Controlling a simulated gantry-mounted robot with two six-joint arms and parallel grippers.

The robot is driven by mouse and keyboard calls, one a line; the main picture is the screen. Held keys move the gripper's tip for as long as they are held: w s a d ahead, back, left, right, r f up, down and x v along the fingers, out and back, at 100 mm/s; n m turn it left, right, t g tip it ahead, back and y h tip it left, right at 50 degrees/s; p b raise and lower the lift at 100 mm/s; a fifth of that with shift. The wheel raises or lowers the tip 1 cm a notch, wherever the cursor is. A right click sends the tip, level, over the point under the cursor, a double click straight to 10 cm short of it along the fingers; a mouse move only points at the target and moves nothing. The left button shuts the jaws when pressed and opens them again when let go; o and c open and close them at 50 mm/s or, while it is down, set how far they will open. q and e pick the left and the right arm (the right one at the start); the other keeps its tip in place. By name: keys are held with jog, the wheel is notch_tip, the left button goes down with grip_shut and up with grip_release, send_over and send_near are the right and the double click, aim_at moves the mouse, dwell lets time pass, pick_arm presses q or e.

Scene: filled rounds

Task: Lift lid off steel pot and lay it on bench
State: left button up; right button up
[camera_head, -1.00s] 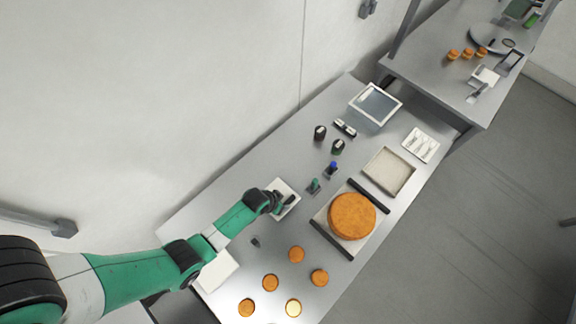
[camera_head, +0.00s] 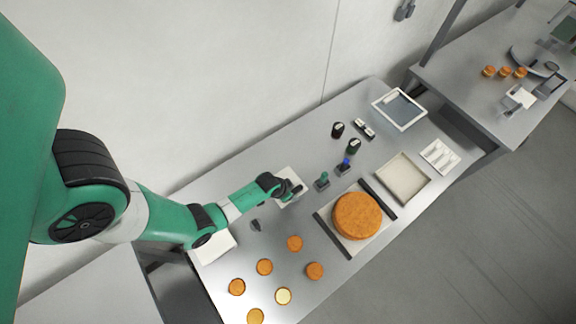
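I cannot make out a steel pot or its lid in the head view. My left gripper (camera_head: 293,191) reaches in from the left and is over a small white tray (camera_head: 281,198) on the steel bench (camera_head: 334,104). The gripper and wrist hide part of this tray. The fingers are too small and dark to tell whether they are open or hold anything. My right gripper is not in view.
A large orange-brown round (camera_head: 358,216) sits on a board. Several small rounds (camera_head: 295,243) lie at the near end. Dark jars (camera_head: 338,129), small green and blue-topped items, and an empty pale tray (camera_head: 403,178) are farther along. A second bench (camera_head: 460,85) stands beyond.

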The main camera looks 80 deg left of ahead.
pick_arm(q)
jog(key=shift+f, duration=0.15)
grip_shut()
dwell(0.5)
